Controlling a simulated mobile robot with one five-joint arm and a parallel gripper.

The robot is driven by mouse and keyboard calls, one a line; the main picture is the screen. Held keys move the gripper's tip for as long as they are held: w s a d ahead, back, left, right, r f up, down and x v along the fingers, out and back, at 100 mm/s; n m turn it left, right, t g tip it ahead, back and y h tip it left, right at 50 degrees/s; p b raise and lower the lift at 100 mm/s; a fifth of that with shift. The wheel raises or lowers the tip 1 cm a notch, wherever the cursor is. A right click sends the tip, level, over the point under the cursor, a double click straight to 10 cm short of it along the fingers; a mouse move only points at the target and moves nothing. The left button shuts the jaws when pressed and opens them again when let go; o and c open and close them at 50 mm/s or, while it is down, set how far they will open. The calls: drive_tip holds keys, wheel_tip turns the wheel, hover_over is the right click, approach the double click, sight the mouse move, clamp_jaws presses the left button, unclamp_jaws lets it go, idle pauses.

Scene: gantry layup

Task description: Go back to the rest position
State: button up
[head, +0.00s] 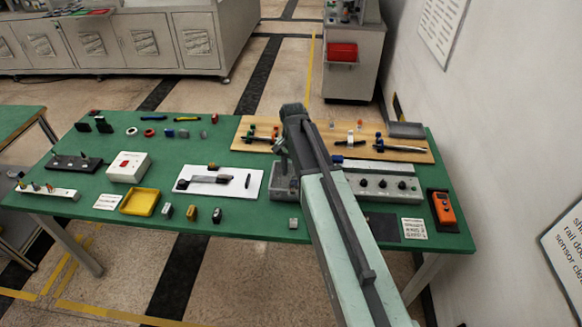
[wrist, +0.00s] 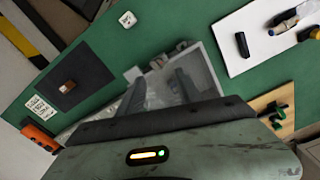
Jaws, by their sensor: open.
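My arm reaches from the bottom of the head view up over the green table (head: 255,228). My gripper shows in the wrist view (wrist: 160,90) as two dark fingers, spread apart, with nothing clearly held between them. It is above a grey box-like device (wrist: 205,62), which also shows beside my arm in the head view (head: 284,187). The fingertips blend into that device, so I cannot tell their height above it. In the head view the arm hides most of the gripper and part of the table behind it.
A wooden board (head: 400,152) with tools lies at the back right. A grey control panel (head: 384,184) and an orange meter (head: 443,208) are on the right. A white plate (head: 248,188), yellow tray (head: 140,202) and white box (head: 128,167) lie left. A wall closes off the right side.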

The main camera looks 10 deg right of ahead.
drive_tip(key=s+n, duration=0.7)
drive_tip(key=s, duration=0.8)
drive_tip(key=shift+a, duration=0.35)
